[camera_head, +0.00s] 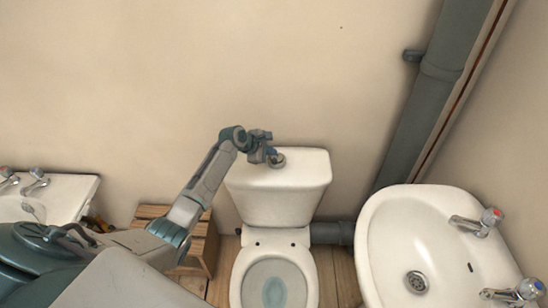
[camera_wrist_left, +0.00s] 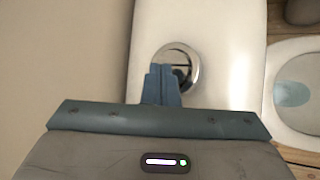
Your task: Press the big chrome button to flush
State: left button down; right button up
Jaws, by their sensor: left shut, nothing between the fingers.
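The chrome button (camera_head: 277,160) is a round disc on top of the white cistern (camera_head: 285,180), behind the toilet bowl (camera_head: 272,282). In the left wrist view the button (camera_wrist_left: 188,62) lies just beyond my fingertips, which cover part of its lower left. My left gripper (camera_head: 271,155) is at the cistern top, right at the button. It also shows in the left wrist view (camera_wrist_left: 162,72), with its fingers together and nothing between them. I cannot tell whether the fingertips touch the button or hover over it. My right gripper is not in view.
A white basin (camera_head: 385,240) with two taps stands at the right. A grey pipe (camera_head: 420,110) runs up the wall corner. A wooden slatted stool (camera_head: 205,245) stands left of the toilet, and another basin (camera_head: 75,190) is at the far left.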

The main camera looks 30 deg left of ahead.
aim_at(271, 159)
pick_arm(q)
jog(key=shift+f, duration=0.6)
dwell(0.5)
jog(key=shift+r, duration=0.1)
jog(key=shift+r+p, duration=0.9)
jog(key=shift+p, duration=0.2)
jog(key=shift+r, duration=0.1)
notch_tip(271, 159, up, 5)
jog(key=p, duration=0.5)
jog(key=shift+p, duration=0.4)
